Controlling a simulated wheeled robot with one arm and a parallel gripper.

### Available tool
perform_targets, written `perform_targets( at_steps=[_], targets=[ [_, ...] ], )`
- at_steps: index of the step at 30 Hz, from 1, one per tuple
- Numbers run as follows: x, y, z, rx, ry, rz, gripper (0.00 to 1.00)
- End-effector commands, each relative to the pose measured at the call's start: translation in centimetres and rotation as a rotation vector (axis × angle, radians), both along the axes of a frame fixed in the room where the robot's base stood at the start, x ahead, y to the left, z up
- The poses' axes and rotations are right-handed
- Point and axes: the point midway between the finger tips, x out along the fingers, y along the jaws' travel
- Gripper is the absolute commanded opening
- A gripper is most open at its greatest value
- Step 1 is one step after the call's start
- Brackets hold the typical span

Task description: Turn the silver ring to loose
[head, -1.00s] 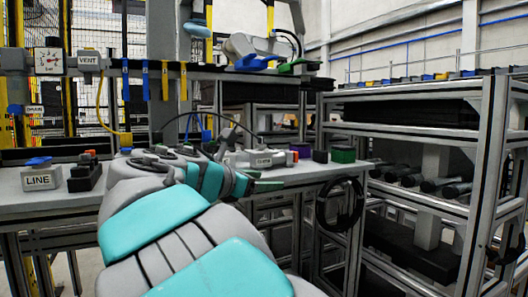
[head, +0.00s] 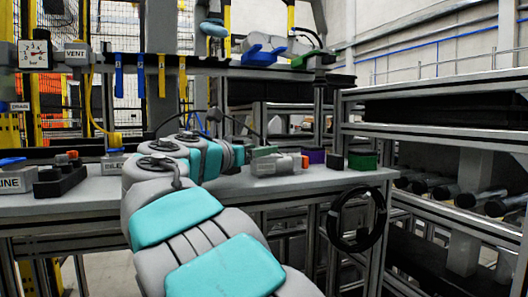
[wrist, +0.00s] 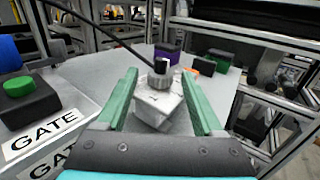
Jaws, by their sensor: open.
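The silver ring (wrist: 157,82) sits on top of a pale grey block (wrist: 155,108) on the bench, in the wrist view. A dark top piece and a thin black rod or cable meet at it. My gripper (wrist: 160,80) is open, with one green finger left of the ring and one right of it. Both fingers look apart from the ring; their exact height relative to it is hard to judge. In the head view my gripper (head: 262,151) is partly hidden by my arm, and the ring cannot be made out there.
Purple (head: 315,155), black (head: 337,161) and green (head: 362,160) blocks stand to the right on the bench. A GATE-labelled fixture (wrist: 40,135) with a green button is close on the left in the wrist view. A black hose coil (head: 356,218) hangs at the bench's right end.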

Motion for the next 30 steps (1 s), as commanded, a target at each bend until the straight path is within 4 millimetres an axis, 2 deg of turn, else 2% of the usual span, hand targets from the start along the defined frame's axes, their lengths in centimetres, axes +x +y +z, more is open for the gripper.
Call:
perform_targets(
  at_steps=[6, 15, 30],
  targets=[
    [1.7, -1.0, -0.1, 0.001, 0.001, -0.002, 0.69],
    [1.9, -1.2, -0.1, 0.0, 0.001, -0.002, 0.69],
    [1.9, -1.1, -0.1, 0.0, 0.001, -0.002, 0.12]
  ],
)
